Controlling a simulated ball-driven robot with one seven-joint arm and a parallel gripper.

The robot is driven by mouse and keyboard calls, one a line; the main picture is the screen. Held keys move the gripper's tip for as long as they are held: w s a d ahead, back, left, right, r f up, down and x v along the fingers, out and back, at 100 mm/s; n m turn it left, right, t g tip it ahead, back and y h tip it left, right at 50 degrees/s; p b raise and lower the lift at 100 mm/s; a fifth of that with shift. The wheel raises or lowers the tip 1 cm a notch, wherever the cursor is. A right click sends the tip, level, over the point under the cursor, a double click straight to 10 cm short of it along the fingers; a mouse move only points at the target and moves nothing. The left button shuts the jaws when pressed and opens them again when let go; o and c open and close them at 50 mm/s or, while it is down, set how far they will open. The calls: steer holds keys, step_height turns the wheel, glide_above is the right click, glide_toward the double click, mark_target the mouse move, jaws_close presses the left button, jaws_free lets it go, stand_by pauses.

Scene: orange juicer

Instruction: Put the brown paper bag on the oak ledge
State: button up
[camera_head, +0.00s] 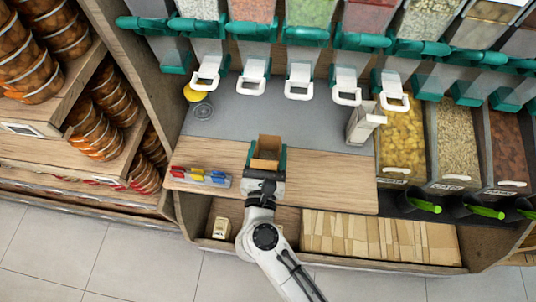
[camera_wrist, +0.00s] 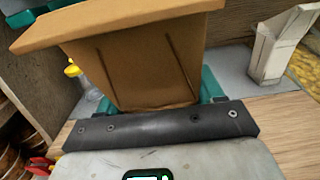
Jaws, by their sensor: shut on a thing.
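The brown paper bag (camera_head: 266,147) is upright with its open top facing up. It sits between the green fingers of my gripper (camera_head: 266,158), which is shut on it. In the wrist view the bag (camera_wrist: 140,62) fills the upper middle, its rim flaring toward the camera. The oak ledge (camera_head: 335,185) is the light wooden board in front of the grey counter; it also shows in the wrist view (camera_wrist: 285,122). The bag appears over the ledge's back edge by the grey surface. Its base is hidden, so I cannot tell whether it touches.
Dispensers with white spouts (camera_head: 299,82) hang behind the grey counter (camera_head: 320,125). A white box-like holder (camera_head: 363,122) stands at right. A tray with coloured items (camera_head: 201,177) lies on the ledge's left. Folded brown bags (camera_head: 380,236) fill the shelf below. The ledge's right part is clear.

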mark_target(268, 152)
steer(key=shift+w+a+f, duration=0.15)
steer(key=shift+w+f, duration=0.7)
steer(key=shift+f, duration=0.15)
steer(key=shift+w+f+b, duration=0.2)
steer(key=shift+f+b, duration=0.3)
steer(key=shift+f, duration=1.15)
steer(key=shift+f, duration=0.2)
steer(key=o, duration=1.5)
steer(key=shift+o, duration=0.2)
steer(key=shift+r, duration=0.15)
steer(key=shift+s, duration=0.2)
steer(key=s+b, duration=0.2)
steer(key=s, duration=0.9)
steer(key=shift+s+a, duration=0.2)
steer(key=shift+s, duration=0.15)
